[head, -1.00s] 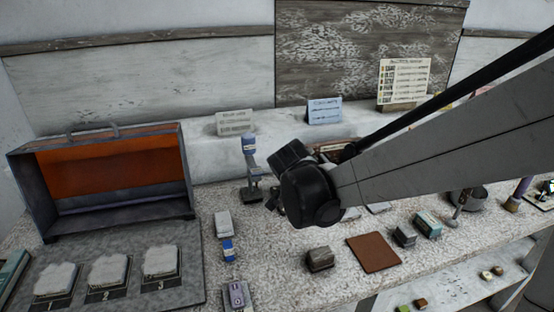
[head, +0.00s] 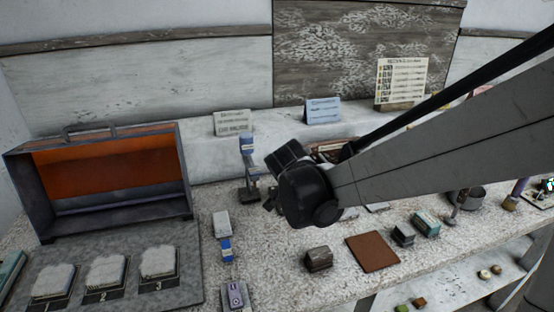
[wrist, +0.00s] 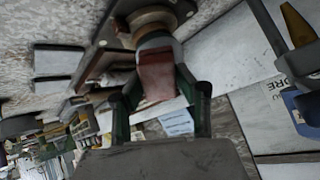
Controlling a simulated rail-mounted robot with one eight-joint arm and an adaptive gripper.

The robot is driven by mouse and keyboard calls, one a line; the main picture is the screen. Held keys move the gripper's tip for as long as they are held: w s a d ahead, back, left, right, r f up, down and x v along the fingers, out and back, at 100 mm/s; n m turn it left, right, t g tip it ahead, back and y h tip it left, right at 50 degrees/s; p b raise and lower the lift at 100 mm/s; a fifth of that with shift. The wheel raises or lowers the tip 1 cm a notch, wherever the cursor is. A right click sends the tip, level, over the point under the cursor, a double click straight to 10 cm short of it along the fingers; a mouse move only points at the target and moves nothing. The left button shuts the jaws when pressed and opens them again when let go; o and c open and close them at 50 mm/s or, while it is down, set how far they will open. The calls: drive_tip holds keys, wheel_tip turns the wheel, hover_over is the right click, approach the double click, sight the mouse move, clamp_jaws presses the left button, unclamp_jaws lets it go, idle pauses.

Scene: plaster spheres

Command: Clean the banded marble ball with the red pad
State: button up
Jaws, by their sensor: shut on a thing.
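My gripper (wrist: 158,84) shows in the wrist view with its two dark green fingers either side of a red pad (wrist: 156,76), shut on it. A rounded brown and pale object (wrist: 152,20), perhaps the banded marble ball, lies just beyond the pad at the top of that view; whether they touch I cannot tell. In the head view my gripper (head: 270,199) is beside a small stand with a blue and white top (head: 247,146). My dark wrist hides most of the fingers, and neither pad nor ball is clear there.
An open case with an orange inside (head: 110,165) stands at the left behind a grey board (head: 195,270) with three numbered pale pieces. A brown mat (head: 372,252) and small boxes (head: 319,258) lie at the front right. Cards (head: 323,110) stand along the back ledge.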

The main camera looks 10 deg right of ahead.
drive_tip(key=shift+s+a+f+b, duration=0.3)
drive_tip(key=shift+s+a+f, duration=0.05)
drive_tip(key=shift+f, duration=0.1)
drive_tip(key=shift+w+d+r+p, duration=0.6)
drive_tip(key=shift+w+d+r, duration=0.2)
drive_tip(key=shift+r, duration=0.25)
drive_tip(key=shift+s+a+f+b, duration=0.4)
drive_tip(key=shift+f, duration=0.15)
drive_tip(key=shift+s+a+f+b, duration=0.35)
drive_tip(key=shift+s+a+f, duration=0.05)
drive_tip(key=shift+f, duration=0.15)
drive_tip(key=shift+r, duration=0.15)
drive_tip(key=shift+s+d+r+p, duration=0.1)
drive_tip(key=shift+d+r+p, duration=0.15)
drive_tip(key=shift+r+p, duration=0.65)
